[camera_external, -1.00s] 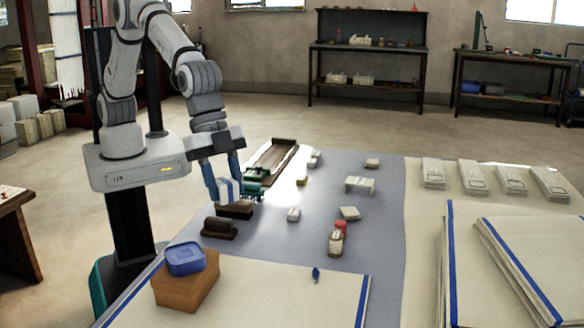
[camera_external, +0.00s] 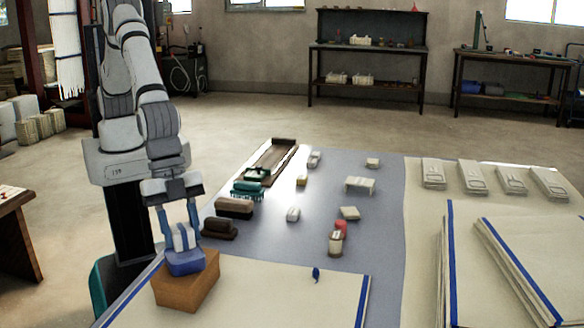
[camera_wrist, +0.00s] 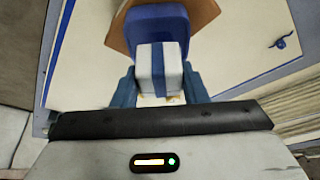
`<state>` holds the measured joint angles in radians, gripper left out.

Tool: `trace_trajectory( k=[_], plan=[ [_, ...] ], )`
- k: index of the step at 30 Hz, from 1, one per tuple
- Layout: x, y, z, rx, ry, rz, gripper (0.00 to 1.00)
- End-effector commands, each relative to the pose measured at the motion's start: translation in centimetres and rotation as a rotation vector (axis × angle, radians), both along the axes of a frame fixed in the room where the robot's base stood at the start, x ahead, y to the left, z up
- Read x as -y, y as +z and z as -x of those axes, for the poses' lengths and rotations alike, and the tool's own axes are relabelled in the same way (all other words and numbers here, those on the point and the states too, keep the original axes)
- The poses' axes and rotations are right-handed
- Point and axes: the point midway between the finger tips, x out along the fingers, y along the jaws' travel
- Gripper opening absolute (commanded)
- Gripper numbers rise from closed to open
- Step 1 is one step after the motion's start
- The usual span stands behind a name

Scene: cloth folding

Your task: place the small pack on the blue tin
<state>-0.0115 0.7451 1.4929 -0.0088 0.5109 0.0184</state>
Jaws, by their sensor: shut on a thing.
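The small pack (camera_external: 184,236) is white with a blue band. My gripper (camera_external: 182,244) is shut on it, with one blue finger on each side. The pack is right over the blue tin (camera_external: 186,263), which sits on a brown box (camera_external: 190,288). The pack's lower end looks at or just above the tin's lid; I cannot tell whether they touch. In the wrist view the pack (camera_wrist: 159,70) is between the fingers, with the blue tin (camera_wrist: 155,22) behind it.
The brown box stands on a cream cloth (camera_external: 290,300) with blue edging. Dark brushes (camera_external: 220,229) lie behind it to the right. A small bottle (camera_external: 336,243), a red-topped item and several pale blocks are farther right. Folded cloths (camera_external: 530,260) lie at the right.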

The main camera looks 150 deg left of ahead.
Motion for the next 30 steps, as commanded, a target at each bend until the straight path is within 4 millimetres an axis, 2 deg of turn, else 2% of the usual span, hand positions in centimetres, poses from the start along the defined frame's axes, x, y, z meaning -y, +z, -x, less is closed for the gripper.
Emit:
trace_trajectory(
  k=[3,13,14,21,30],
  plan=[
    [-0.01,-1.37,0.04,-0.001,0.0,0.0,0.17],
    [-0.01,-1.83,0.0,0.0,0.0,0.0,0.17],
    [-0.01,-1.81,0.0,0.0,0.0,0.0,0.4],
    [-0.01,-1.68,0.01,0.0,0.0,0.0,0.6],
    [-0.01,-1.42,0.0,0.0,0.0,0.0,0.61]
  ],
)
